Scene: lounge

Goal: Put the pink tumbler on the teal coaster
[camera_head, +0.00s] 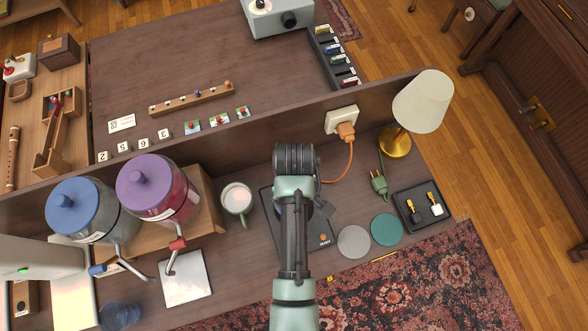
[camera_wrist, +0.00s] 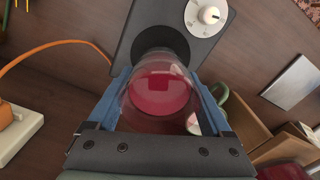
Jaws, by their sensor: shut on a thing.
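The pink tumbler (camera_wrist: 160,92) is a clear, rounded vessel with a pink-red inside, seen from above in the wrist view. My gripper (camera_wrist: 160,80) has its two blue fingers on either side of the tumbler and is shut on it. Beyond the tumbler is the black disc of a dark plate with a white dial (camera_wrist: 208,15); I cannot tell whether the tumbler touches it. In the head view my arm hides the tumbler and gripper. The teal coaster (camera_head: 387,229) lies bare on the bench, to the right of my arm.
A grey coaster (camera_head: 354,241) lies just left of the teal one. A black tray (camera_head: 422,217), a green plug (camera_head: 379,184) and a lamp (camera_head: 421,101) stand nearby. A mug (camera_head: 236,200) and drink dispensers (camera_head: 158,188) are left of my arm. An orange cord (camera_head: 347,165) runs behind.

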